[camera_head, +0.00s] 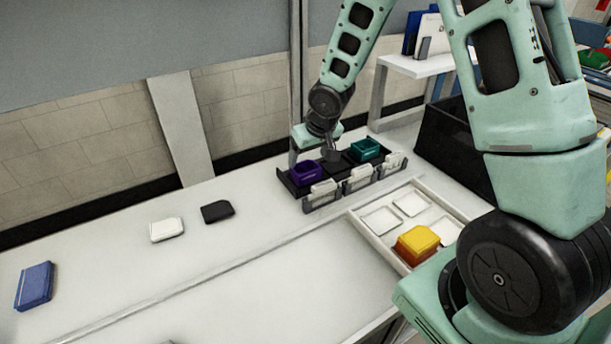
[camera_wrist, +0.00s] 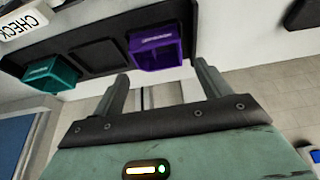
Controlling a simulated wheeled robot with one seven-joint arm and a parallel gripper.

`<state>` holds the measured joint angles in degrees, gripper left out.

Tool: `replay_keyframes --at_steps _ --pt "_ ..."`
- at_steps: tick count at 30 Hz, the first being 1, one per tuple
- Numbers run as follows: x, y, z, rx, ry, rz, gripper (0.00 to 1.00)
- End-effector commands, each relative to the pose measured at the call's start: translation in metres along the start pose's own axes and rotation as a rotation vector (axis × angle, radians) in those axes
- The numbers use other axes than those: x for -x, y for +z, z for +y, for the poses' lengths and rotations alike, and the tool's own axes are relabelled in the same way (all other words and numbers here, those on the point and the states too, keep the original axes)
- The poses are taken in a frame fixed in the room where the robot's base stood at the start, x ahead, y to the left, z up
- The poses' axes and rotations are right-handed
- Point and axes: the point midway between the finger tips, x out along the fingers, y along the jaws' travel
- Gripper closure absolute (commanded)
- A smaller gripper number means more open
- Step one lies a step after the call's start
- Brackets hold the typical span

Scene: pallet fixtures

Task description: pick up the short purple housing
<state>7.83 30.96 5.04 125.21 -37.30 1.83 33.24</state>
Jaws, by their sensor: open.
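The short purple housing (camera_head: 305,173) is an open-topped box in the left slot of a black fixture rack (camera_head: 335,168) on the white table. In the wrist view the purple housing (camera_wrist: 157,50) sits in its slot, beyond my fingertips and roughly between them in line. My gripper (camera_head: 331,153) hangs over the rack's middle, to the right of the purple housing. In the wrist view my gripper (camera_wrist: 162,82) has its two fingers wide apart with nothing between them. A teal housing (camera_head: 365,149) is in the right slot, and the middle slot looks empty.
White label holders (camera_head: 358,179) line the rack's front. A white tray (camera_head: 357,226) holds a yellow and orange stack (camera_head: 417,243). White (camera_head: 167,230), black (camera_head: 217,211) and blue (camera_head: 35,285) pieces lie on the left of the table. A black bin (camera_head: 450,140) stands at right.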

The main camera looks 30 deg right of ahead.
Motion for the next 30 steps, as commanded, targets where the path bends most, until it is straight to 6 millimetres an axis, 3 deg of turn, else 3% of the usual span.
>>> replay_keyframes --at_steps 10,20,24,30 --pt "-0.044 0.001 0.003 0.002 0.001 -0.003 0.24" --pt "-0.050 0.000 0.003 0.000 0.000 0.000 0.24" --pt "-0.050 0.001 0.003 0.000 0.000 0.000 0.59" --pt "-0.050 0.000 0.003 0.000 0.000 0.000 0.59"
